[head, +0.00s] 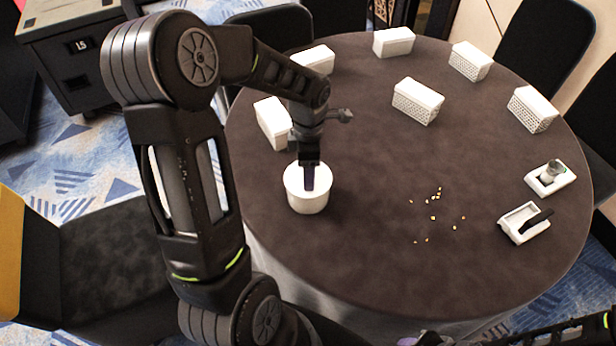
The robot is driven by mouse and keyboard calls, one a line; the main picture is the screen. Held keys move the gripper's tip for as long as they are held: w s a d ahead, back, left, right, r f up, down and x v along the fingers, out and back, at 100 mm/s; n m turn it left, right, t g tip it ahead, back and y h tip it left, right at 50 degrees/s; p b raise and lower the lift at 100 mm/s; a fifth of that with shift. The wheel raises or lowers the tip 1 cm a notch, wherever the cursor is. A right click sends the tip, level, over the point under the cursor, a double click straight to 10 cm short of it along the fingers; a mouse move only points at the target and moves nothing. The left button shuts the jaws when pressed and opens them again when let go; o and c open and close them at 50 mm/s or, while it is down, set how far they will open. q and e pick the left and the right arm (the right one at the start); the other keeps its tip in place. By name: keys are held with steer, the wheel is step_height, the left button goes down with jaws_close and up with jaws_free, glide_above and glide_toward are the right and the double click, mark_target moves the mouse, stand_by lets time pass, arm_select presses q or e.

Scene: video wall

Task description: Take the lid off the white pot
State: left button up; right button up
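The white pot (308,204) stands upright on the round table, left of its middle. Its pale top (292,184) looks like a lid in place, but my gripper covers its middle. My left gripper (309,184) points down onto the top of the pot. Its fingers are seen edge-on and overlap the lid's centre, so a knob and the gap between the fingers are hidden. Part of my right arm shows at the bottom right edge. What looks like its gripper (428,340) is cut off by the bottom edge.
The dark round table (370,240) holds several white lidded baskets (417,101) around its far side. Small crumbs (437,205) lie right of the pot. Two white holders (550,178) (525,222) with items stand at the right. Black chairs (540,50) surround the table.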

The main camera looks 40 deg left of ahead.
arm_select(q)
steer(key=shift+s+d+f, duration=0.1)
steer(key=shift+s+f, duration=0.15)
steer(key=shift+f, duration=0.1)
steer(key=shift+c, duration=1.4)
steer(key=shift+r, duration=0.45)
jaws_close()
steer(key=r, duration=0.6)
steer(key=r+b, duration=0.1)
steer(key=r, duration=0.2)
steer(key=shift+w+r, duration=0.25)
steer(key=shift+f, duration=0.1)
